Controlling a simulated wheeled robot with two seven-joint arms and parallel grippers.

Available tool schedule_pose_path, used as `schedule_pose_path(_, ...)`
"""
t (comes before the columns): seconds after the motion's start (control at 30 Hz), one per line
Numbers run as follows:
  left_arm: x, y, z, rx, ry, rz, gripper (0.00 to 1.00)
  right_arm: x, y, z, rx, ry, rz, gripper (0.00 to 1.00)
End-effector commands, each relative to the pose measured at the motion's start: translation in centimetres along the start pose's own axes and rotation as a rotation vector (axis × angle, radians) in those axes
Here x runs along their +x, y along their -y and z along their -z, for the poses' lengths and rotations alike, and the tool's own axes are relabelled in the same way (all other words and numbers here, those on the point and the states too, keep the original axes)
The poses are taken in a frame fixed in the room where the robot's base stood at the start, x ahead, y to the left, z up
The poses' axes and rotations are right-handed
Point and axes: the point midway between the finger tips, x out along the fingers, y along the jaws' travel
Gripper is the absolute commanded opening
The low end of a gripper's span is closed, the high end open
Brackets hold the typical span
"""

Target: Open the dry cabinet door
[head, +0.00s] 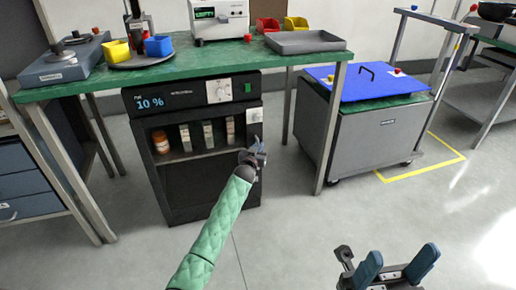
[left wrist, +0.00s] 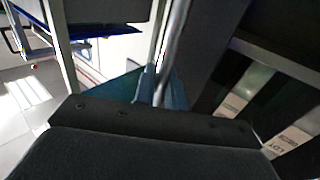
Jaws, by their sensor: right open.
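The dry cabinet (head: 180,205) is a dark box under the green-topped bench, with a "10 %" display and a white dial. Bottles show behind its front; I cannot tell whether the door stands slightly ajar. My left gripper (head: 255,155), on the green-sleeved arm, is at the cabinet's right front edge. In the left wrist view, the blue fingers (left wrist: 161,92) lie close on both sides of a silver upright bar, the door handle (left wrist: 176,40), and look shut on it. My right gripper (head: 395,268) is open and empty at the bottom right, away from the cabinet.
The green bench (head: 180,66) with its legs stands over the cabinet. A grey wheeled cart (head: 375,138) with a blue top stands to the right, and a blue drawer unit (head: 22,182) to the left. The floor (head: 300,225) before the cabinet is clear.

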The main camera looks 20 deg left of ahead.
Motion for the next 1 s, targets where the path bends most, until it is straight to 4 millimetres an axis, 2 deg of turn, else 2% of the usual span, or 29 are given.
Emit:
schedule_pose_path(0.57, -0.5, -0.2, 0.1, 0.0, 0.0, -0.01, 0.0, 0.4, -0.1, 0.0, -0.008, -0.004, 0.003, 0.6)
schedule_pose_path(1.0, -2.8, -1.3, 0.2, 0.002, 0.001, -0.062, 0.0, 1.3, -0.4, 0.4, -0.048, 0.014, 0.021, 0.6)
